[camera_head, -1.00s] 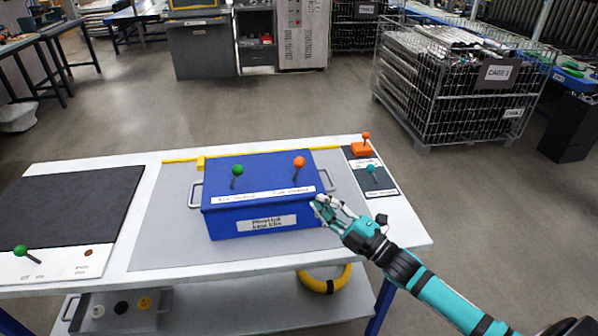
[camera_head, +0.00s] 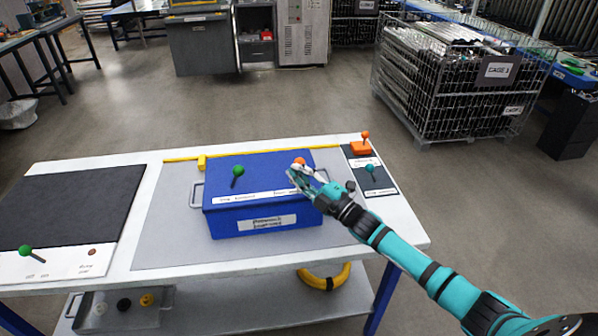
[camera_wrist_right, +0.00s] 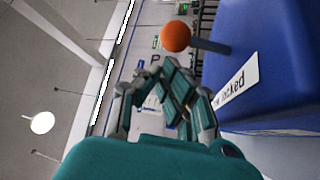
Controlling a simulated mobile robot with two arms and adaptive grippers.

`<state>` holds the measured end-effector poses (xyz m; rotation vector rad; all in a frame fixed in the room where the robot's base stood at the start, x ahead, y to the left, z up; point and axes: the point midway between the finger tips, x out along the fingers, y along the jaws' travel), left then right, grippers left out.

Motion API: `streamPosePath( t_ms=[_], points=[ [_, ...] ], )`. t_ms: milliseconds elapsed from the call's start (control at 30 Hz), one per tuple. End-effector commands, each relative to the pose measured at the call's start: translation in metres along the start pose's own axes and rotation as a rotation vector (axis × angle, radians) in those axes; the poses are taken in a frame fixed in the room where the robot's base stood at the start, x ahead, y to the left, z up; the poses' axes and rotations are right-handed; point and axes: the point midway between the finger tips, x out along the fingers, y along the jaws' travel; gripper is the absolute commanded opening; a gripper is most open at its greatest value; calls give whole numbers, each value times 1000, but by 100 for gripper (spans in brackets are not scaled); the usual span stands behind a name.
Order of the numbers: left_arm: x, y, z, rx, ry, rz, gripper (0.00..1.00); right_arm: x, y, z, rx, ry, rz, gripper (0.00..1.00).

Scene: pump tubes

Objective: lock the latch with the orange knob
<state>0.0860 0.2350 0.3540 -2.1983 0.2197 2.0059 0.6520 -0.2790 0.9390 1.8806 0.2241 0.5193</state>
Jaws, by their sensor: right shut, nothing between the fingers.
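The blue box (camera_head: 262,215) stands on the grey mat of the workbench. On its lid is a latch with an orange knob (camera_head: 300,161) on a dark rod; the knob and rod show clearly in the right wrist view (camera_wrist_right: 176,37). My right gripper (camera_head: 293,172) is at the lid, its fingertips just in front of the knob and partly covering the rod in the head view. In the right wrist view its fingers (camera_wrist_right: 162,88) are closed together and empty, with the knob beyond the fingertips. My left gripper is out of view.
A green knob (camera_head: 239,170) stands on the same lid, to the left. An orange lever (camera_head: 362,147) and a teal knob (camera_head: 370,168) sit at the right of the bench. A black mat (camera_head: 70,205) covers the left side. The grey mat (camera_head: 165,235) around the box is clear.

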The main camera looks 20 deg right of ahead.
Motion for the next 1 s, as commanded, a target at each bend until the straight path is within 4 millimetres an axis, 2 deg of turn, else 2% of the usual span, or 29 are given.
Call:
streamPosePath(
  t_ms=[300,600,1000],
  points=[
    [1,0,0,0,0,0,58,0,-1,1,2,0,2,0],
    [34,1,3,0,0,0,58,-5,-4,17,111,-1,96,0],
    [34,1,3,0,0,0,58,-6,1,18,136,-4,115,0]
  ],
)
